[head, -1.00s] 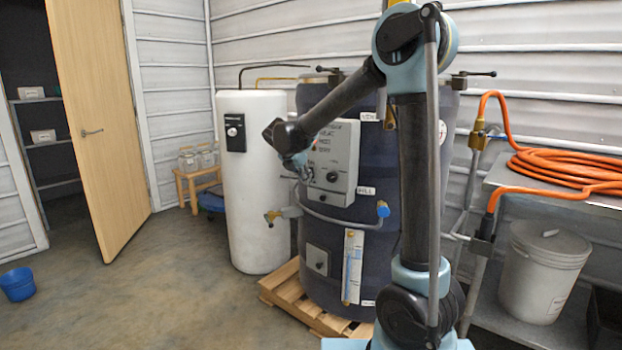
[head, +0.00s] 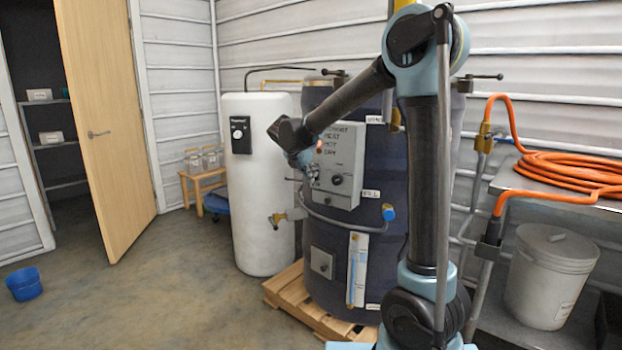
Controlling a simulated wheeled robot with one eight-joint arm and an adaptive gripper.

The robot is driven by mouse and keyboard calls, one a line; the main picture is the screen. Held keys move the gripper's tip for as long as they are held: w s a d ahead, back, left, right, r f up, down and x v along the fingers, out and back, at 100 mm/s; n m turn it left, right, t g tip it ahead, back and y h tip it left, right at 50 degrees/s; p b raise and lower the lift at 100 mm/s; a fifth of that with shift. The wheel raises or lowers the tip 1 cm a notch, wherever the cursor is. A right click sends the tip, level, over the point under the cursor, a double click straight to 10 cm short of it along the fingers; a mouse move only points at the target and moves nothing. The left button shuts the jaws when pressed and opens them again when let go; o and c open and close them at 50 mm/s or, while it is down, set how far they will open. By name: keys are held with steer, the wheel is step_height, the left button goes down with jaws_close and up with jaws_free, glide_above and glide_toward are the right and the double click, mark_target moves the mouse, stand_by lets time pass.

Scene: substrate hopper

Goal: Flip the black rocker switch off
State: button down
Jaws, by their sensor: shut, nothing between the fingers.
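A grey control box (head: 347,160) with printed lettering is mounted on the front of the dark wrapped tank (head: 385,262). A round black knob (head: 337,180) sits on its lower part, and a small orange light shows near its left edge. My gripper (head: 312,180) is shut and empty, at the lower left of the box front. I cannot tell whether it touches the box. I cannot make out the black rocker switch; my gripper and wrist cover part of the box's left side.
A white cylinder (head: 262,205) with a black control unit stands left of the tank. A hose with a blue end (head: 388,212) curves below the box. The tank stands on a wooden pallet (head: 290,305). Orange hose (head: 570,170) lies on the right bench. Floor at left is mostly clear.

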steer(key=s+a+f+v, duration=0.1)
steer(key=v, duration=1.1)
steer(key=shift+s, duration=0.5)
